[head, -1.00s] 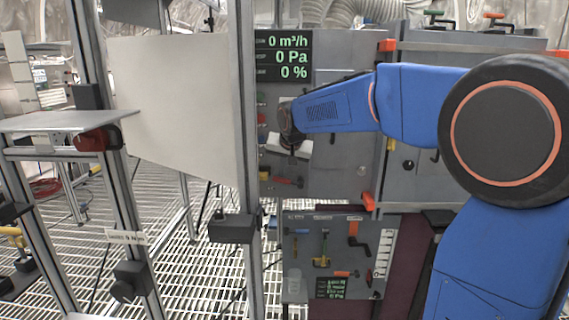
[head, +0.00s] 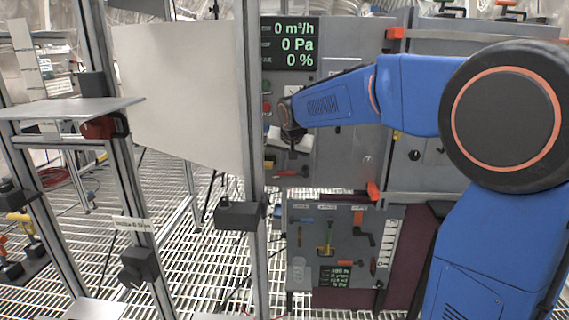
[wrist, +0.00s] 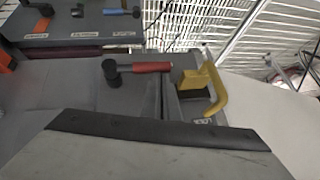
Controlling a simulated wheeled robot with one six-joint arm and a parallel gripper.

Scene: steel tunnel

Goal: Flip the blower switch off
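A grey control panel (head: 340,165) stands in front of me, with a dark display (head: 290,43) reading 0 m³/h, 0 Pa and 0 %. My gripper (head: 276,135) is at the panel's left part, beside the aluminium post. Below it is a red-handled lever (head: 291,174), which also shows in the wrist view (wrist: 150,67) with a black pivot. A yellow handle (wrist: 215,90) on a dark mount is to its right there. No readable label shows which control is the blower switch.
An aluminium post (head: 252,150) with a black box (head: 239,214) stands just left of the panel. A white board (head: 180,90) is left of it. A lower tool panel (head: 345,240) holds several handles and a small display. The grating floor (head: 190,265) lies at left.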

